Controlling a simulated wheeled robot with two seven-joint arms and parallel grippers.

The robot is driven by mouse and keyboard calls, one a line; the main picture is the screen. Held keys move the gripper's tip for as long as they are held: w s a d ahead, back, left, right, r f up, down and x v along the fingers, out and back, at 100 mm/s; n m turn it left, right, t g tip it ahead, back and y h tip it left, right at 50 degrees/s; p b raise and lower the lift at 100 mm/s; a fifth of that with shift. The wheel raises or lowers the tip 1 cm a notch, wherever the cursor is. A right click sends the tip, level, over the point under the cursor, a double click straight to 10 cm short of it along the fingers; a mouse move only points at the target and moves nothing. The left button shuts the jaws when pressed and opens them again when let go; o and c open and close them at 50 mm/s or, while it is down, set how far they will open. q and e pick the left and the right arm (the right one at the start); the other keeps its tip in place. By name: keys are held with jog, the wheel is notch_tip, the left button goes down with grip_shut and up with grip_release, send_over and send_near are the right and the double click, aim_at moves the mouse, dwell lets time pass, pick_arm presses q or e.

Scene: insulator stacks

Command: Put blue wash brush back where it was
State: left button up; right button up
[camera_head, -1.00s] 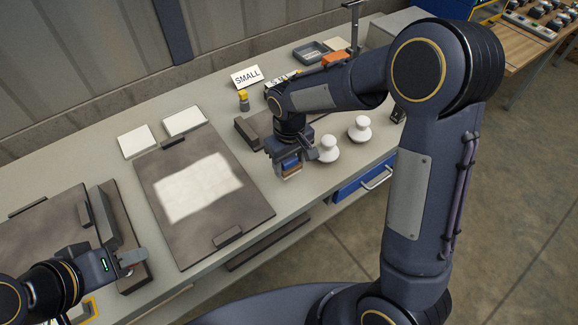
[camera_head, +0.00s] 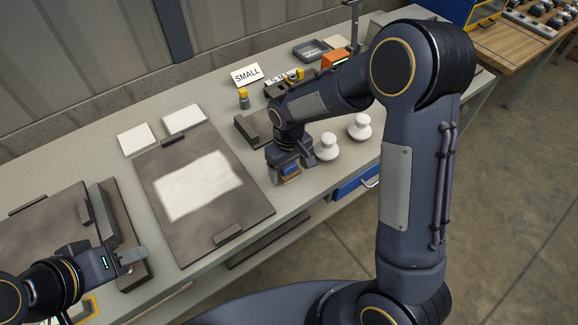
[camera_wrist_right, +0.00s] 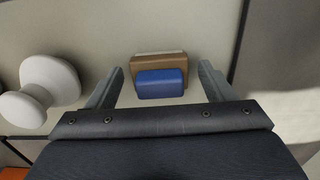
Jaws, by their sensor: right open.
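The wash brush has a blue top and a brown base. In the right wrist view the brush (camera_wrist_right: 160,84) lies between the two fingers of my right gripper (camera_wrist_right: 161,70), with a gap on each side. In the head view the brush (camera_head: 291,172) shows under my right gripper (camera_head: 285,166), near the table's front edge; the gripper hides part of it. My right gripper is open. I cannot tell whether the brush touches the table. My left gripper (camera_head: 132,256) is at lower left, away from the brush; its jaw opening is unclear.
Two white insulators (camera_head: 327,147) (camera_head: 360,127) stand right of my right gripper. A dark board with a white cloth-like sheet (camera_head: 198,186) lies left of it. A yellow-topped bottle (camera_head: 243,98) and a SMALL sign (camera_head: 247,75) stand behind.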

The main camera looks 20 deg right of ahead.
aim_at(289, 166)
notch_tip(289, 166, up, 12)
jog(key=r, duration=0.1)
jog(key=s+d+r+m+t+y, duration=0.1)
jog(key=s+d+r+m+y, duration=0.1)
jog(key=s+d, duration=0.3)
jog(key=s+d+r+m+t+y, duration=0.1)
jog(key=s+d+r, duration=0.15)
jog(key=s, duration=0.45)
jog(key=s+f+m+t, duration=0.1)
jog(key=s+m+t, duration=0.1)
jog(key=s, duration=0.8)
jog(key=shift+m+t+y, duration=0.4)
jog(key=shift+t, duration=0.4)
